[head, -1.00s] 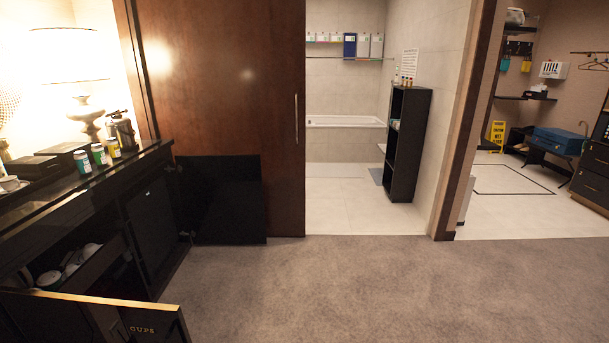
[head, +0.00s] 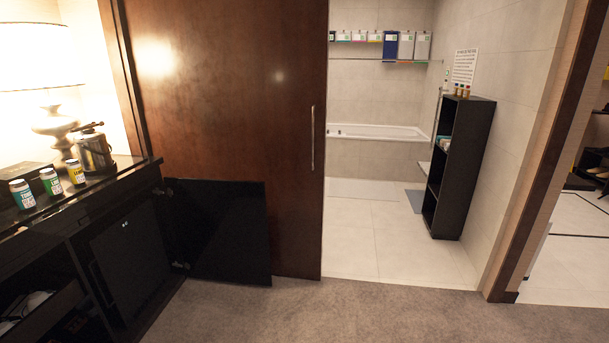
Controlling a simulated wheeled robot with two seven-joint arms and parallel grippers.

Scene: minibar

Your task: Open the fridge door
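The fridge (head: 128,262) is a dark box built into the black cabinet at the left, low under the counter. Its front looks shut, with a small light marking near the top and a dark upright strip, perhaps a handle, along its left edge. A black cabinet door panel (head: 222,232) stands swung open to the right of the fridge, on hinges at the cabinet's right side. Neither of my grippers shows in the head view.
The counter (head: 100,190) holds several small bottles (head: 52,182), a kettle-like metal pot (head: 93,150) and a lamp (head: 56,130). An open drawer (head: 45,312) juts out at lower left. Carpet (head: 330,315) ahead is clear. A black shelf (head: 458,165) stands beyond the doorway.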

